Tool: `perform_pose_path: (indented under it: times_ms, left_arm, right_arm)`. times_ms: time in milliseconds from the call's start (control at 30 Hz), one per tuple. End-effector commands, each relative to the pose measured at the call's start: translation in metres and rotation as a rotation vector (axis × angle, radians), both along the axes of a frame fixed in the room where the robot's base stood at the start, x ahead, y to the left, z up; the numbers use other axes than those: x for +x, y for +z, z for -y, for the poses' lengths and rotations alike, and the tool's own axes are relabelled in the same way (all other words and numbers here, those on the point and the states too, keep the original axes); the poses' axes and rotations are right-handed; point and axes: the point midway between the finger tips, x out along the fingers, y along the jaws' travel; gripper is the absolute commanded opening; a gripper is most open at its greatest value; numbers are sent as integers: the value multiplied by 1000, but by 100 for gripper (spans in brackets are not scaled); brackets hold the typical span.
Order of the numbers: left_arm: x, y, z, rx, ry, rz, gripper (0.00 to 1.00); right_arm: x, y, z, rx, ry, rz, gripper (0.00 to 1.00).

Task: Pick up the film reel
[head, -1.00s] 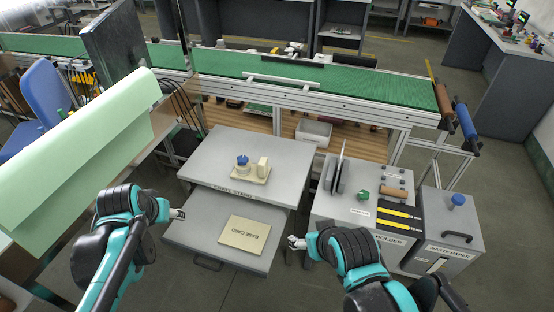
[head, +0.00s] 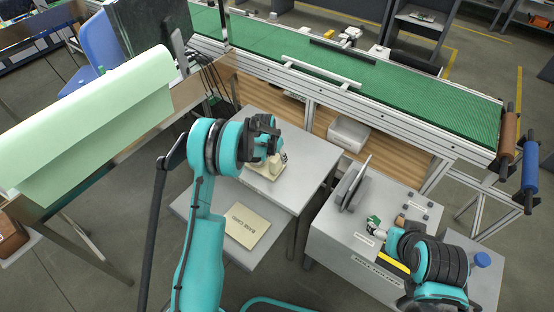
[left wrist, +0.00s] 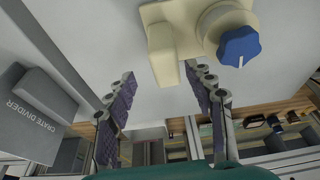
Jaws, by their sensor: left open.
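No object in these frames is plainly a film reel. A cream device with an upright block (left wrist: 163,55), a round body and a blue knob (left wrist: 240,46) shows in the left wrist view. In the head view its cream base (head: 262,172) stands on the grey table, partly hidden by my left gripper (head: 281,153). My left gripper's two fingers (left wrist: 160,75) are apart and empty, with the upright block beyond the gap between them. My right gripper (head: 376,229) is at the right cabinet, beside a small green object (head: 374,220); its jaw state is unclear.
The grey table (head: 310,150) has a lower shelf with a base card (head: 247,225). The right cabinet (head: 335,235) carries upright dark plates (head: 352,186). A green conveyor (head: 400,95) runs behind. A light green sheet (head: 90,130) is at left.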

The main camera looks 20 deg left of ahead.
Motion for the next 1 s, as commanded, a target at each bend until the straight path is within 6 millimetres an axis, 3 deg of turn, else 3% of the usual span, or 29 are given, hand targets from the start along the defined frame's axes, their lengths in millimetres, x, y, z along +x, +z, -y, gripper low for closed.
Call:
perform_pose_path:
  times_ms: [500, 767, 800, 1000]
  left_arm:
    - [21, -64, 0, 0, 0, 1, 53]
    - [23, -68, 0, 1, 0, 1, 53]
    - [23, -68, 0, 1, 0, 1, 51]
    - [23, -68, 0, 1, 0, 1, 0]
  right_arm:
    - [0, -33, 0, 0, 0, 0, 75]
    - [0, -33, 0, 0, 0, 0, 75]
    - [0, -33, 0, 0, 0, 0, 75]
    - [0, -33, 0, 0, 0, 0, 75]
